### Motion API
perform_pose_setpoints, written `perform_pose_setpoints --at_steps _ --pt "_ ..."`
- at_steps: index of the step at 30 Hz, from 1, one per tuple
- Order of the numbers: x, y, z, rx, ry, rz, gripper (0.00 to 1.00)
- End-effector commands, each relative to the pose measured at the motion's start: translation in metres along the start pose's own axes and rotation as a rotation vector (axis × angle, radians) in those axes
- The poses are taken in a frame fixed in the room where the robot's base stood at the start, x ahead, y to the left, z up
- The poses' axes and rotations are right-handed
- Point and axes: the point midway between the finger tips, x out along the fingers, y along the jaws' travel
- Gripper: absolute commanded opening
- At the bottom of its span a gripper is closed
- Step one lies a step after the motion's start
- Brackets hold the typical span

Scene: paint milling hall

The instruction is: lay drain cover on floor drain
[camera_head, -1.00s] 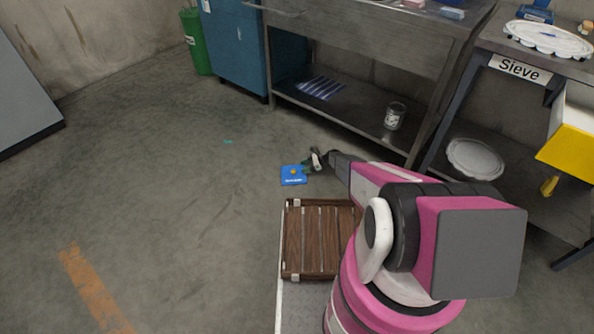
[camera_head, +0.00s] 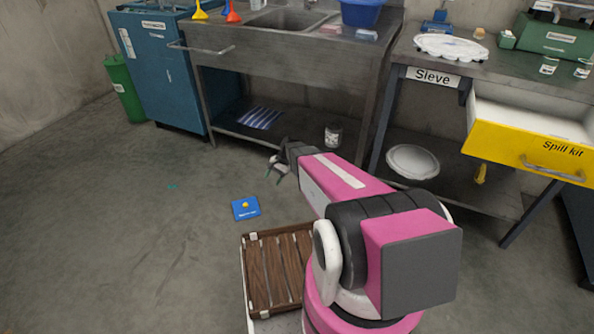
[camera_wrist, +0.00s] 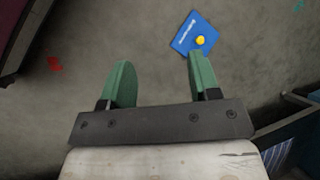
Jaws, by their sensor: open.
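A blue square with a yellow knob and white lettering, seemingly the drain cover (camera_head: 245,208), lies flat on the concrete floor left of my gripper in the head view. It also shows at the top of the wrist view (camera_wrist: 194,35), beyond the right finger and apart from it. My gripper (camera_head: 276,170) is open and empty, its green fingers (camera_wrist: 160,75) well parted above bare floor. No floor drain shows in either view. I cannot tell whether one is hidden under the cover.
A brown slatted crate (camera_head: 270,278) stands near my arm. A steel sink bench (camera_head: 285,75) with a lower shelf stands behind. At right are a "Sieve" bench (camera_head: 402,60) and an open yellow "Spill kit" drawer (camera_head: 520,151).

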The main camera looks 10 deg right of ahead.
Motion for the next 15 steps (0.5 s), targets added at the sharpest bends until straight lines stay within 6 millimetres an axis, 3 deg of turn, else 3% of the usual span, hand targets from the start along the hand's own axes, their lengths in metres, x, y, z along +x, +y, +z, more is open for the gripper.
perform_pose_setpoints --at_steps 1,6,12,15 --pt "-0.028 0.016 0.042 -0.071 0.048 0.042 0.56" --pt "-0.097 0.054 0.117 -0.311 0.196 0.206 0.56" --pt "-0.154 0.092 0.179 -0.520 0.315 0.378 0.56" --pt "-0.169 0.102 0.194 -0.577 0.343 0.430 0.56"
